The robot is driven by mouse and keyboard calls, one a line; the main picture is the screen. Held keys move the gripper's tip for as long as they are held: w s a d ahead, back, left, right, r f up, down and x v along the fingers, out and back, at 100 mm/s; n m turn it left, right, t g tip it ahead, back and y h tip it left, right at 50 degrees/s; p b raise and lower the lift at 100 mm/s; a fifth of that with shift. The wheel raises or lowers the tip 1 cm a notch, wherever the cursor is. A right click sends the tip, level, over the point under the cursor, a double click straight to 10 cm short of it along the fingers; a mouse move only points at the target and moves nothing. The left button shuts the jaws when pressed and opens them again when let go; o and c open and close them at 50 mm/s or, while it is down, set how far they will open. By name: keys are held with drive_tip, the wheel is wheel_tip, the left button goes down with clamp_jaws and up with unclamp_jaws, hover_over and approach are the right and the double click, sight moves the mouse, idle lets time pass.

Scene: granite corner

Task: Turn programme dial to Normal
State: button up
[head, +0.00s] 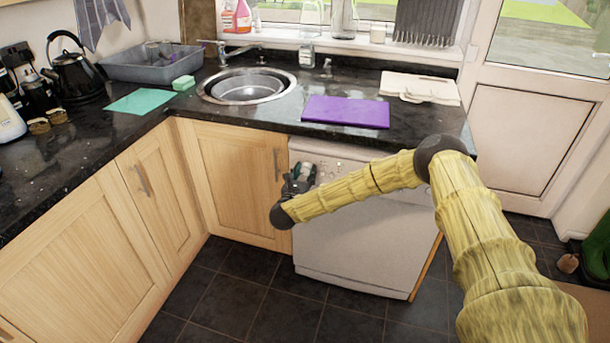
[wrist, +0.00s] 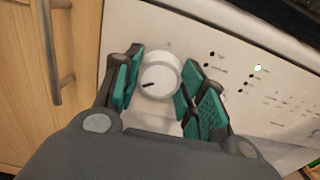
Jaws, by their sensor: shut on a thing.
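The programme dial (wrist: 160,77) is a round white knob on the white control panel (wrist: 235,65) of the dishwasher. A short dark mark on its face points to the lower left in the wrist view. My gripper (wrist: 162,68) has its teal-padded fingers on either side of the dial and is shut on it. In the head view my gripper (head: 297,183) is at the upper left of the white dishwasher (head: 352,245) and hides the dial. Small dark dots and labels lie right of the dial, too small to read.
A wooden cupboard door (head: 235,175) with a metal handle (wrist: 57,45) stands just left of the dishwasher. The dark worktop (head: 280,130) overhangs above, with a purple board (head: 346,112) on it. Dark floor tiles (head: 240,295) in front are clear.

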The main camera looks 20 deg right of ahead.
drive_tip(key=n+b, duration=0.3)
drive_tip(key=n, duration=0.2)
drive_tip(key=shift+a+f, duration=0.1)
drive_tip(key=n+b, duration=0.1)
drive_tip(key=n, duration=0.4)
drive_tip(key=shift+n+b, duration=0.4)
idle(0.3)
drive_tip(key=o, duration=1)
drive_tip(key=shift+a, duration=0.1)
drive_tip(key=v, duration=1.1)
drive_tip(key=shift+s+a, duration=0.25)
drive_tip(key=shift+s, duration=0.05)
